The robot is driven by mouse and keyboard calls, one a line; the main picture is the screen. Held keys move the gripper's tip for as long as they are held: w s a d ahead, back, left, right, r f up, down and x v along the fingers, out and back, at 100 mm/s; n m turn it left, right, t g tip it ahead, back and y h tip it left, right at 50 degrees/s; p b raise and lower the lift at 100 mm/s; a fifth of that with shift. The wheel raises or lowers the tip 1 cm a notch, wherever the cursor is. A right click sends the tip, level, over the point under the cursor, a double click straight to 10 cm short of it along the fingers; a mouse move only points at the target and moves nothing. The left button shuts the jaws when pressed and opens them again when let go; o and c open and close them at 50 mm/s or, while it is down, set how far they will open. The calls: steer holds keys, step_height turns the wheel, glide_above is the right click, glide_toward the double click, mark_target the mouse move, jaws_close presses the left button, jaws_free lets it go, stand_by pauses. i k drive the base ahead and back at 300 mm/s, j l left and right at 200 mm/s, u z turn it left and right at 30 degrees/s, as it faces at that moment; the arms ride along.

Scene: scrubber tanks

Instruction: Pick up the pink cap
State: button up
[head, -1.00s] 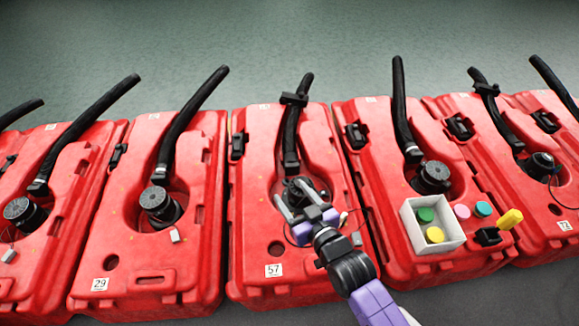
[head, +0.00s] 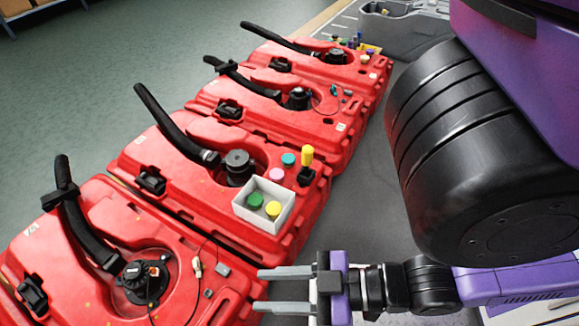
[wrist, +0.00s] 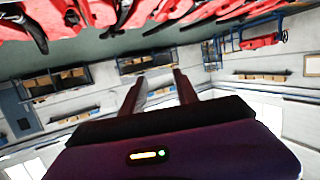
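The pink cap (head: 277,174) is a small round disc. It lies on the red tank (head: 215,215) just above the white box in the head view, beside a teal cap (head: 288,159). My gripper (head: 262,290) is open and empty, at the lower middle of the head view, in front of the tanks and apart from the cap. In the wrist view its two fingers (wrist: 158,85) are spread with nothing between them. The pink cap is not visible in the wrist view.
The white box (head: 250,218) holds a green cap (head: 255,200) and a yellow cap (head: 273,209). Black hoses rise from the tanks. Grey floor lies right of the row.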

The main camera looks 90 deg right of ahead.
mark_target(277, 175)
steer(key=k+z, duration=0.1)
steer(key=z, duration=0.35)
steer(key=l+z, duration=0.1)
steer(key=z, duration=0.35)
steer(key=k+l+z, duration=0.15)
steer(key=z, duration=0.3)
